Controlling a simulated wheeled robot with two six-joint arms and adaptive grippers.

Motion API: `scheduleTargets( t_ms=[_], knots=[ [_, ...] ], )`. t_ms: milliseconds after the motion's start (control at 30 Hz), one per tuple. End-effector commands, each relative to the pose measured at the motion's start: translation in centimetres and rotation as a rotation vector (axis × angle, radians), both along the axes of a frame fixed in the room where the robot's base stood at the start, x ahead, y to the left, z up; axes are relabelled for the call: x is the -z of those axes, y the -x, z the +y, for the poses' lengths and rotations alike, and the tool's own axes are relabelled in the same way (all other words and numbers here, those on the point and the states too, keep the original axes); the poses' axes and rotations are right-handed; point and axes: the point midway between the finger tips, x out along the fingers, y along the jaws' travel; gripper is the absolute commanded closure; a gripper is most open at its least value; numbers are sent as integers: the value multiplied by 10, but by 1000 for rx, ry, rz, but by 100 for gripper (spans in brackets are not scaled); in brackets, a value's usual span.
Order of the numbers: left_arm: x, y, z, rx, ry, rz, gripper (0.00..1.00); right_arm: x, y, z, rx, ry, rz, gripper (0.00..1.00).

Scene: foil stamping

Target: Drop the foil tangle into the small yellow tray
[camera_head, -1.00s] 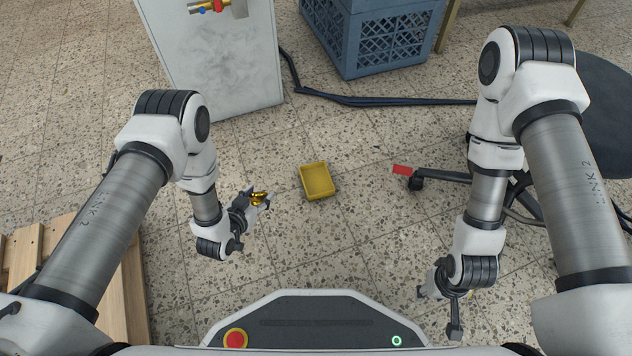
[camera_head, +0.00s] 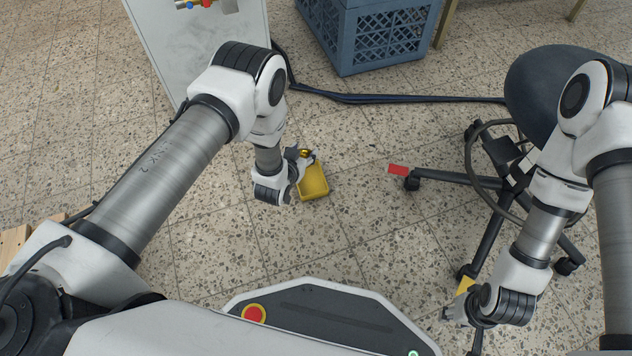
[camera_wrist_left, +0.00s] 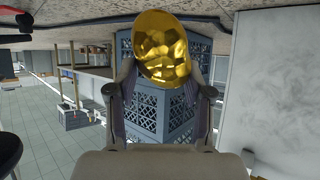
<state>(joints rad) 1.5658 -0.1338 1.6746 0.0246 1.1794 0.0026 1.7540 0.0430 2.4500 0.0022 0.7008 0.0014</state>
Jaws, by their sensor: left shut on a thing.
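The foil tangle (camera_head: 304,153) is a small crumpled gold lump. It fills the tips of my left gripper (camera_head: 309,156), which is shut on it. In the left wrist view the foil tangle (camera_wrist_left: 162,50) shows large and shiny between the two fingers (camera_wrist_left: 163,85). The small yellow tray (camera_head: 315,184) lies on the floor, and the left gripper is over its far left part in the head view, hiding that corner. The tray's visible inside looks empty. My right gripper (camera_head: 461,328) is low at the right, with its fingers apart and nothing seen between them.
A red flat piece (camera_head: 398,169) lies right of the tray, beside a wheeled chair base (camera_head: 450,178). A yellow object (camera_head: 465,285) shows partly behind the right gripper. A black cable (camera_head: 400,99) and blue crate (camera_head: 385,40) are farther back. Floor around the tray is clear.

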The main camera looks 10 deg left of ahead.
Motion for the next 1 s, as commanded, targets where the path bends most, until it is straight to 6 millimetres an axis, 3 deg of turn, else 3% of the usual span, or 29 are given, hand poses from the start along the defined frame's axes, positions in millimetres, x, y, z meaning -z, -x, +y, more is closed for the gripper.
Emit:
scheduleTargets(
  t_ms=[33, 233, 600, 633, 700, 1000],
  knots=[
    [14, 0, 0, 0, 0, 0, 63, 14, 0, 0, 2, 0, -1, 60],
    [43, 0, 0, 0, 0, 0, 63, 41, -2, -1, 6, 1, -6, 60],
    [48, 0, 0, 0, -1, 0, 63, 45, -5, -1, 4, 3, -14, 60],
    [48, 0, 0, 0, -1, 0, 38, 45, -5, -1, 4, 3, -14, 60],
    [48, 0, 0, 0, -1, 0, 20, 46, -5, -1, 4, 3, -14, 60],
    [48, 1, 0, 0, -1, 0, 20, 46, -5, -1, 4, 3, -13, 60]
  ],
)
